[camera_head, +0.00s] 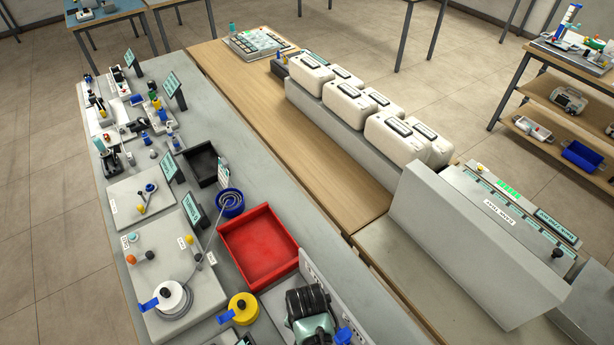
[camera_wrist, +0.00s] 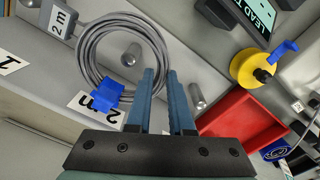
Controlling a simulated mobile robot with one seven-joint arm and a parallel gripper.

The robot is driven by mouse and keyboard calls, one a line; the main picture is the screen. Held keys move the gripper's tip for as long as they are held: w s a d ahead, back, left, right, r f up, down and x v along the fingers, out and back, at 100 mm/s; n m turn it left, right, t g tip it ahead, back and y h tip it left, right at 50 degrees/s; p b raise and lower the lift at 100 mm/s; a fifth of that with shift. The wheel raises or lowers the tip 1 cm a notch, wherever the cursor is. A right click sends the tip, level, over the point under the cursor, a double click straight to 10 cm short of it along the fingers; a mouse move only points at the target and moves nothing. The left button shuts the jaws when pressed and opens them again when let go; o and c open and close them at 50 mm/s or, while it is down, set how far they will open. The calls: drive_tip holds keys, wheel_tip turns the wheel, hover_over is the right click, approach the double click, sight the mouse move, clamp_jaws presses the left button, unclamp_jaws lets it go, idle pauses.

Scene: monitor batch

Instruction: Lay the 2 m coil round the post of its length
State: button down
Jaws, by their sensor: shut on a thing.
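The grey coil (camera_wrist: 84,68) carries a blue tie (camera_wrist: 114,94) and a grey tag (camera_wrist: 60,20) marked 2 m in the wrist view. My gripper (camera_wrist: 161,73) is shut on the coil's right side with its blue fingers. A metal post (camera_wrist: 131,55) shows inside the ring, above a 2 m label (camera_wrist: 97,101) on the pale rack (camera_wrist: 40,85). I cannot tell whether the coil rests on the rack or hangs above it. In the head view my dark and teal wrist shows at the bottom, and the coil cannot be made out there.
A second post (camera_wrist: 195,96) stands right of my fingers. A red tray (camera_head: 258,245) lies beside the rack, near a yellow reel (camera_head: 243,308) and a blue ring-shaped holder (camera_head: 230,201). A white reel (camera_head: 172,298) is farther left. Bare wood (camera_head: 260,110) lies behind.

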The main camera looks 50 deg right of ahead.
drive_tip(key=shift+f+b, duration=2.95)
drive_tip(key=shift+f, duration=1.25)
drive_tip(key=shift+f, duration=0.3)
drive_tip(key=c, duration=0.7)
unclamp_jaws()
wheel_tip(320, 180, up, 13)
drive_tip(key=shift+b, duration=0.4)
